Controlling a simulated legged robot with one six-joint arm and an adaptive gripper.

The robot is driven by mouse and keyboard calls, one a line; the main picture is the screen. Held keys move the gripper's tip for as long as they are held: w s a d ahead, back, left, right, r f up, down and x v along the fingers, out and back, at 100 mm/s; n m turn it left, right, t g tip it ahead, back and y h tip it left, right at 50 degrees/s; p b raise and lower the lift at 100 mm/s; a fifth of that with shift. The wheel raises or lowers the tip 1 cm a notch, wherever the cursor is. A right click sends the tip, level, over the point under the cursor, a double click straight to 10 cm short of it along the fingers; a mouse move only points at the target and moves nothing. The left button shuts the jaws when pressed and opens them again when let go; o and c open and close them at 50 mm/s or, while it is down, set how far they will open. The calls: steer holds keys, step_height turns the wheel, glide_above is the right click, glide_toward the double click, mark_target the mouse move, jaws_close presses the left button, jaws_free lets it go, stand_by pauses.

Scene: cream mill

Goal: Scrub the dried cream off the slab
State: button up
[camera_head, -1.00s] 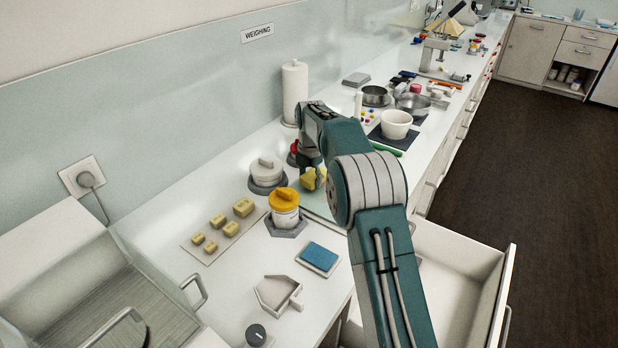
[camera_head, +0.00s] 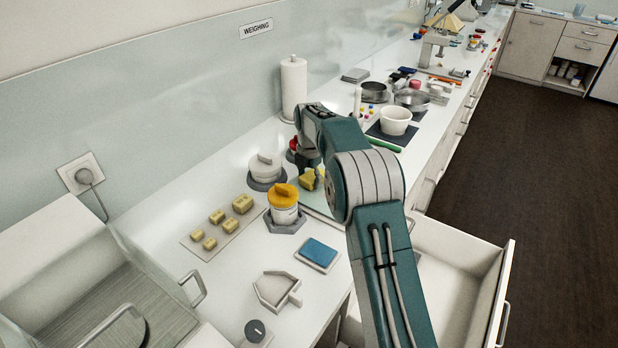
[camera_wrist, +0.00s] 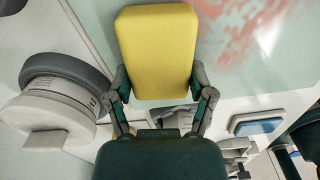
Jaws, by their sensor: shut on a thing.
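My gripper (camera_wrist: 160,82) is shut on a yellow sponge (camera_wrist: 157,45), with one finger on each side of it. In the head view the sponge (camera_head: 306,181) shows beside my arm, partly hidden by it. The pale green slab (camera_wrist: 225,83) lies beyond and under the sponge in the wrist view. A patchy reddish-pink smear of dried cream (camera_wrist: 243,35) is on the slab, to the right of the sponge. I cannot tell whether the sponge touches the slab. In the head view my arm hides most of the slab.
A yellow-lidded jar (camera_head: 284,206) and a white-lidded pot (camera_head: 266,168) stand close left of my gripper. A blue pad (camera_head: 318,252) and a pale scoop-like tray (camera_head: 275,290) lie nearer. An open drawer (camera_head: 462,275) juts out right.

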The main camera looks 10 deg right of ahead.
steer(key=shift+s+d+r, duration=0.1)
steer(key=shift+s+d, duration=0.95)
steer(key=shift+s+d+f, duration=0.2)
steer(key=shift+s+d, duration=2.1)
steer(key=shift+s, duration=0.1)
steer(key=shift+s+d+r, duration=0.15)
steer(key=shift+s+d, duration=0.9)
steer(key=shift+d, duration=0.1)
steer(key=shift+w+d, duration=0.85)
steer(key=shift+w+a, duration=4.45)
steer(key=shift+a, duration=0.05)
steer(key=shift+w+d, duration=0.55)
steer(key=shift+w, duration=0.15)
steer(key=shift+w+d, duration=0.2)
steer(key=shift+d, duration=0.15)
steer(key=shift+s+d, duration=1.15)
steer(key=shift+s, duration=0.05)
